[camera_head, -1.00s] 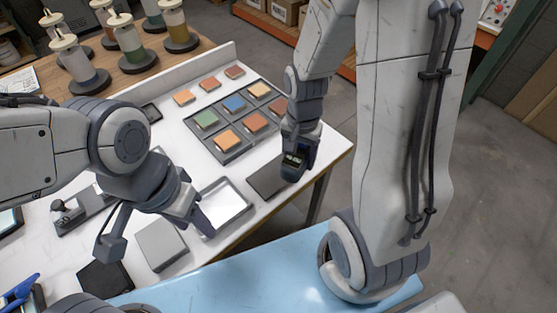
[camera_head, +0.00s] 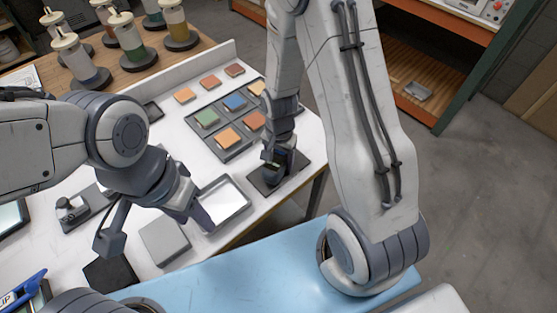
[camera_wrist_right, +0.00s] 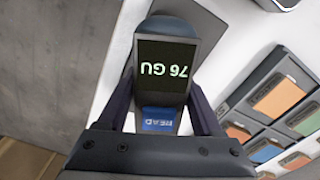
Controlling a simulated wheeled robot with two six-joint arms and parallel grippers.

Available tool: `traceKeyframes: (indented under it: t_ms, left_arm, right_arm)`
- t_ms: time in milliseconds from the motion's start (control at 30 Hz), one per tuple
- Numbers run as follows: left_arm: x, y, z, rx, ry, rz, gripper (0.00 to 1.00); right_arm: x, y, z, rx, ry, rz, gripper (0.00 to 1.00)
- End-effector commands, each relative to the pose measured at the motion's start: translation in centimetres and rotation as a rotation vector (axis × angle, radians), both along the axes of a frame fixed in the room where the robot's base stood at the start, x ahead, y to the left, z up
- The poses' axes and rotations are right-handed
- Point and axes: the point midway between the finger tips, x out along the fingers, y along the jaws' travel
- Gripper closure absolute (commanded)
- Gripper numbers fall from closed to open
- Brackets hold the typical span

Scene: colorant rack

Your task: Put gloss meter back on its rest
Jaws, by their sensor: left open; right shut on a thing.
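The gloss meter (camera_wrist_right: 167,68) is a dark handheld unit; its screen reads 76 GU, upside down in the right wrist view, above a blue READ button. My right gripper (camera_head: 281,160) is shut on it, one finger on each side. In the head view, the meter (camera_head: 273,172) is over a flat dark pad (camera_head: 298,172) at the table's right end, which looks like its rest. I cannot tell whether the meter touches the pad. My left gripper (camera_head: 196,214) is open and empty by the left side of a shallow pale tray (camera_head: 246,205).
A dark rack (camera_head: 230,151) of coloured tiles lies behind the pad. A grey square block (camera_head: 164,240) and a black pad (camera_head: 109,272) lie nearer on the white table. Stoppered colorant jars (camera_head: 130,45) stand at the back left.

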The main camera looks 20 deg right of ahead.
Motion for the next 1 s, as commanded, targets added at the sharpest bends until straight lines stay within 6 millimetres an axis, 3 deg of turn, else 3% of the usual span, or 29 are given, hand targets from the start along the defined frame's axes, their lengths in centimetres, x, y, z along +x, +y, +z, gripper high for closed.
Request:
traceKeyframes:
  t_ms: [167,200,267,700,1000]
  left_arm:
    - [0.0,0.0,-0.4,0.0,0.0,0.0,0.5]
    - [0.0,0.0,-0.3,0.0,0.0,0.0,0.5]
    - [0.0,0.0,-0.2,0.0,0.0,0.0,0.5]
    - [0.0,0.0,-0.1,0.0,0.0,0.0,0.5]
    - [0.0,0.0,-0.9,0.0,0.0,-0.001,0.5]
  right_arm:
    - [0.0,0.0,-0.4,0.0,0.0,0.0,1.0]
    - [0.0,0.0,-0.4,0.0,0.0,0.0,0.21]
    - [0.0,0.0,-0.3,0.0,0.0,0.0,0.03]
    - [0.1,0.0,0.6,0.0,-0.003,0.0,0.03]
    - [0.2,0.0,6.1,0.0,-0.009,0.0,0.03]
